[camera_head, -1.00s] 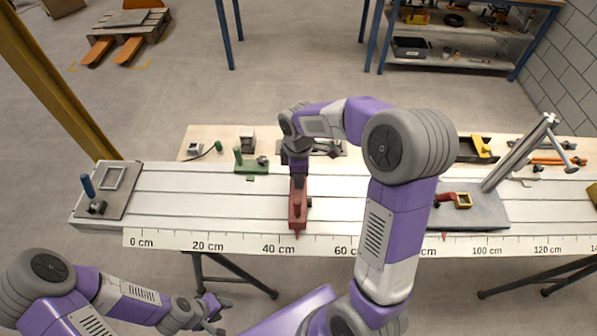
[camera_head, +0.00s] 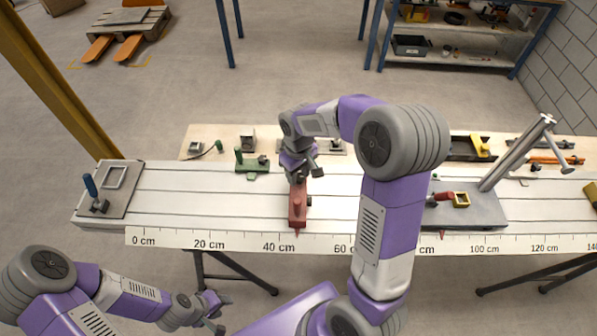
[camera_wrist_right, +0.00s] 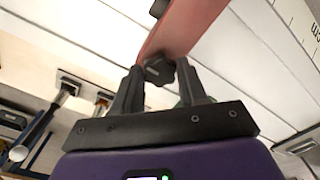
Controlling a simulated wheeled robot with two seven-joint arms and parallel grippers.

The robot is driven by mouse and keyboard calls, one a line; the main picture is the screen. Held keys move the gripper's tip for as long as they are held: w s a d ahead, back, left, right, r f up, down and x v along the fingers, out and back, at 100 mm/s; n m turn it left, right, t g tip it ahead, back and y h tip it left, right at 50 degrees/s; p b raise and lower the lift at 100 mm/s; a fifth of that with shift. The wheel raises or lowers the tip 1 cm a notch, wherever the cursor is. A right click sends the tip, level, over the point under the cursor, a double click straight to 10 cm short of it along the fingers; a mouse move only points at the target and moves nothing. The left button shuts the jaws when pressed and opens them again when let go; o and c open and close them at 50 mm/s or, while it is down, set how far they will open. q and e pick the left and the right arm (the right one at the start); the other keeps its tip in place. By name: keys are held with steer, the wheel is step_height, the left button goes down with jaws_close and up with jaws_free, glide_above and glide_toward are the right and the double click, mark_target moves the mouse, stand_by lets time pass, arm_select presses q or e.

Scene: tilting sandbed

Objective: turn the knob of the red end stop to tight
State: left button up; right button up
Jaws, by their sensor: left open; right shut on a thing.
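The red end stop (camera_head: 298,207) sits on the white slotted bed above the ruler, a little past 40 cm, with its pointer toward the ruler. Its black knob (camera_wrist_right: 158,70) shows in the right wrist view, at the end of the red body (camera_wrist_right: 188,22). My right gripper (camera_head: 299,180) is over the far end of the stop. In the right wrist view its two fingers (camera_wrist_right: 158,76) are closed around the knob, one on each side. The fingers hide part of the knob. My left gripper (camera_head: 217,312) is open and empty, in front of the bed at lower left.
A green stop (camera_head: 252,163) stands left of the red one at the bed's far edge. A grey plate with a blue handle (camera_head: 90,186) is at the left end. A slanted metal post (camera_head: 515,153) rises on the right. The bed left of the red stop is mostly clear.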

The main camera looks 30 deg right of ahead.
mark_target(299, 176)
steer(key=shift+m, duration=0.9)
steer(key=o, duration=1.1)
steer(key=shift+c, duration=0.2)
steer(key=shift+r, duration=0.1)
step_height(299, 176, up, 7)
steer(key=shift+r+p, duration=0.2)
steer(key=shift+p, duration=0.6)
